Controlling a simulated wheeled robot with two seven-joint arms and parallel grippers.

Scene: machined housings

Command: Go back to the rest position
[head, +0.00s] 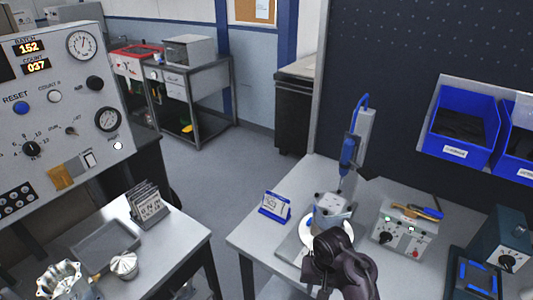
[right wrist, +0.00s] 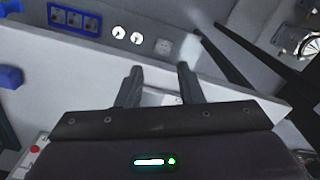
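My right gripper (head: 312,274) shows at the bottom of the head view, in front of the right-hand table. In the right wrist view its two dark fingers (right wrist: 158,86) stand apart with nothing between them, so it is open and empty. A grey machined housing (head: 332,205) sits on a round white plate on the right-hand table, just beyond the right gripper and arm, which hide part of the plate. My left gripper is not in view.
The left table (head: 185,238) holds a fluted metal part (head: 62,280), a smaller metal part (head: 124,264), a tray and a card rack (head: 147,206). The right table holds a blue-framed sign (head: 274,207) and a control box (head: 402,232). Open floor lies between the tables.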

